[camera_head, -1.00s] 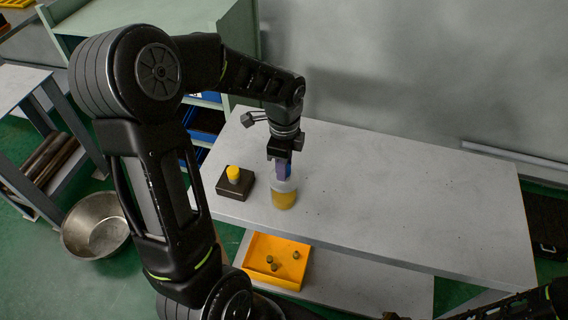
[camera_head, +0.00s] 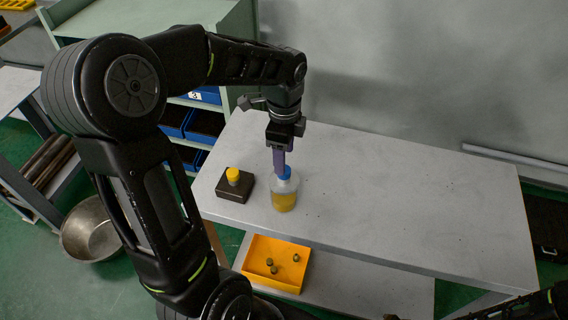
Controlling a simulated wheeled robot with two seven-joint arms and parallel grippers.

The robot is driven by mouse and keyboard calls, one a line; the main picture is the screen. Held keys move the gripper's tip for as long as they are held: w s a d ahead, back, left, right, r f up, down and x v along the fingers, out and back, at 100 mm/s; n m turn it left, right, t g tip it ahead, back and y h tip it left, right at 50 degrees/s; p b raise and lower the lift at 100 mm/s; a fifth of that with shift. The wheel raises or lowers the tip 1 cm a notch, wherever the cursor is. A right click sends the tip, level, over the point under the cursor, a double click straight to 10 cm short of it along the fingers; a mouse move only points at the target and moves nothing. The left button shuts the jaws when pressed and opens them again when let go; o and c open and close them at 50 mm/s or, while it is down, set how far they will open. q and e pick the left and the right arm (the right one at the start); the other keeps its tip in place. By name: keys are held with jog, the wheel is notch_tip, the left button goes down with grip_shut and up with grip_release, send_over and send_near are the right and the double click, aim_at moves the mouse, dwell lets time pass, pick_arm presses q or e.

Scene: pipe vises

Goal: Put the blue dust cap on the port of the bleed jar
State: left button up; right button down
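The bleed jar (camera_head: 284,199) is a clear jar with yellow liquid, upright near the front left edge of the grey table. The blue dust cap (camera_head: 287,174) shows at the top of the jar; I cannot tell whether it is seated on the port. My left gripper (camera_head: 280,172) points down from above, its purple fingertips at the cap's left side. The fingers overlap in this view, so their opening and any hold on the cap are unclear. Part of my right arm shows at the bottom right, with its gripper out of sight.
A dark block (camera_head: 236,190) with a yellow cap (camera_head: 233,174) stands left of the jar. An orange tray (camera_head: 262,280) with several small parts sits on the lower shelf. A metal bowl (camera_head: 90,230) is on the floor. The table's right side (camera_head: 420,200) is clear.

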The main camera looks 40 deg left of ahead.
pick_arm(q)
jog(key=shift+r, duration=1.4)
